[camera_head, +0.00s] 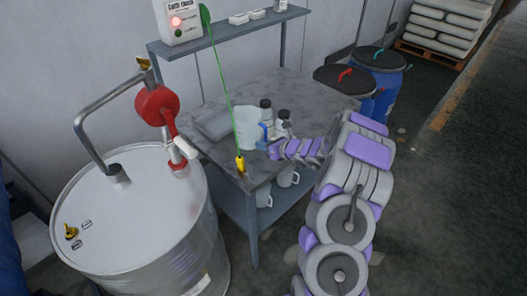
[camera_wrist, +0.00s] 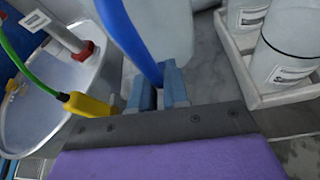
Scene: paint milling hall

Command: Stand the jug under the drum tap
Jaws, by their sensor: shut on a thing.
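A translucent white jug (camera_head: 246,126) with a blue handle (camera_head: 264,136) is at the front of the grey bench. My gripper (camera_head: 272,150) is shut on the blue handle. In the wrist view the fingers (camera_wrist: 158,90) close around the handle (camera_wrist: 132,45), and the white jug body (camera_wrist: 165,28) is just beyond. The jug looks upright; I cannot tell whether its base touches the bench. The steel drum (camera_head: 140,225) stands to the left, with a bent pipe and red pump (camera_head: 157,103) on top. I cannot make out a separate tap.
A yellow clamp (camera_head: 240,165) on a green cable hangs near the jug and my gripper. Bottles (camera_head: 266,110) stand in a white tray (camera_wrist: 245,75) right of the jug. More jugs (camera_head: 287,178) sit on the lower shelf. Blue drums (camera_head: 378,70) stand behind right.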

